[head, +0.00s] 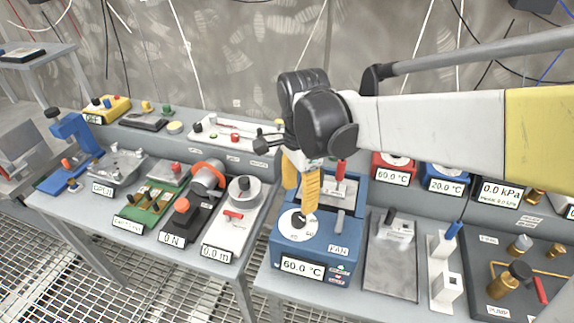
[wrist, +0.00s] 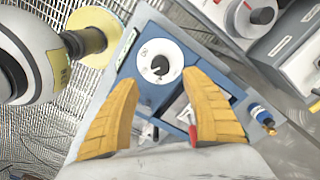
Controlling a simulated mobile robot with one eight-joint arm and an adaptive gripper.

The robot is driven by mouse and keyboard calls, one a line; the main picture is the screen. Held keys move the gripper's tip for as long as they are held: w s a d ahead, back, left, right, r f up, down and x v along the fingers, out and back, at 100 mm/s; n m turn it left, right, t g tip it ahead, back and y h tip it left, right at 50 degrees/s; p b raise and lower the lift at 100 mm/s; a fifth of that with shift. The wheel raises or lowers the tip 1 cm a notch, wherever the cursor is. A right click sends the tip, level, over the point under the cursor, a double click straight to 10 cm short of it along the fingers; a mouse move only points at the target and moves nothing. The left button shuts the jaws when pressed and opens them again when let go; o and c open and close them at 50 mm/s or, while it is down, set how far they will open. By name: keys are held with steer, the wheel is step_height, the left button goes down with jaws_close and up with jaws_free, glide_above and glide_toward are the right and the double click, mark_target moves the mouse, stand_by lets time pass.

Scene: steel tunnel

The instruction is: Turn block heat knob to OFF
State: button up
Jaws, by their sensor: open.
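The blue heater unit (head: 284,252) stands at the front of the middle bench, with a 60.0 °C display and a FAN label. Its knob (head: 298,220) is black on a round white dial; the dial markings are too small to read. My gripper (head: 301,198) is open, with yellow fingers pointing down just above and behind the dial. In the wrist view the knob (wrist: 160,66) shows between and slightly beyond the open fingertips (wrist: 160,79), with nothing held. I cannot tell the exact height gap. One finger partly covers the unit's rear in the head view.
A grey plate device (head: 390,268) is to the right. A gap separates the unit from the left bench, which holds a white device (head: 232,232). Red and blue temperature units stand behind.

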mark_target(298, 217)
step_height(298, 217, down, 9)
steer(key=b, duration=0.3)
steer(key=shift+r, duration=0.1)
steer(key=c, duration=1.2)
